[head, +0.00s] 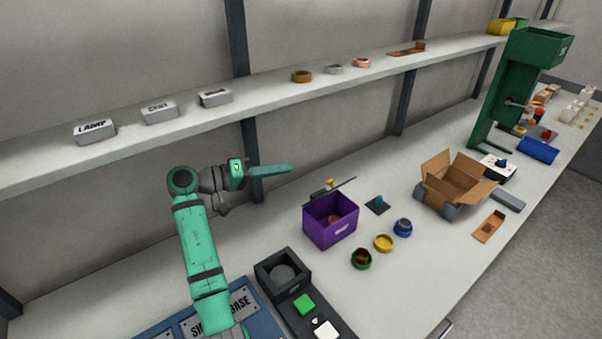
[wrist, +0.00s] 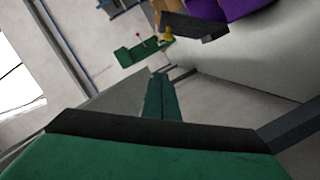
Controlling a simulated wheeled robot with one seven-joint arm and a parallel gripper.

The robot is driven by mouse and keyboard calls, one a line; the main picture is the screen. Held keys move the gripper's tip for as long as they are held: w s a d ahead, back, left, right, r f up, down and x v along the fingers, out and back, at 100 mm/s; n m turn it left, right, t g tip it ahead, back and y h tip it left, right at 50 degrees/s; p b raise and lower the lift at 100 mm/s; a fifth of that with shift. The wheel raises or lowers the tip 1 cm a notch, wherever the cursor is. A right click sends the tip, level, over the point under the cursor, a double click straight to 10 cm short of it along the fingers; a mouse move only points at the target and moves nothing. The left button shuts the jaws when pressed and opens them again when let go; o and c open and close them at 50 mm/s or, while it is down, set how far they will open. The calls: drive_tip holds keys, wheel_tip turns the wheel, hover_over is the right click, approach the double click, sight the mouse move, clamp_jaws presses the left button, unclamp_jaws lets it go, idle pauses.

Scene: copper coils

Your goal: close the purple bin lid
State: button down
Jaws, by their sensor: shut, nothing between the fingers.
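The purple bin (head: 330,232) stands on the bench with its top open, and a reddish-brown thing shows inside. Its dark lid (head: 343,184) stands raised at the bin's back edge, seen nearly edge-on, with a yellow knob (head: 329,183) on its back side. In the wrist view the lid (wrist: 200,27), the knob (wrist: 168,35) and part of the bin (wrist: 236,9) show at the top. My gripper (head: 290,168) is shut and empty, up in the air to the left of the lid and a little higher in the picture. Its closed fingers (wrist: 162,96) point toward the lid's side, apart from it.
A shelf (head: 270,92) with labelled blocks and rings runs behind the bench. Coils (head: 383,243) lie right of the bin, near a small dark stand (head: 377,204). An open cardboard box (head: 455,182) and a green machine (head: 510,85) stand further right. A dark fixture (head: 283,275) is in front.

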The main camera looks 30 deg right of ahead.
drive_tip(key=shift+m+g+y, duration=0.3)
drive_tip(key=shift+m, duration=0.2)
drive_tip(key=shift+s+a+f+x, duration=0.1)
drive_tip(key=shift+s+f+x, duration=0.25)
drive_tip(key=shift+x, duration=1.55)
drive_tip(key=shift+s+a+f+x, duration=0.15)
drive_tip(key=shift+s+x, duration=0.25)
drive_tip(key=shift+x, duration=1.5)
drive_tip(key=shift+s+f+x, duration=0.35)
drive_tip(key=shift+s+x, duration=0.05)
drive_tip(key=shift+x, duration=1.5)
drive_tip(key=shift+d, duration=0.1)
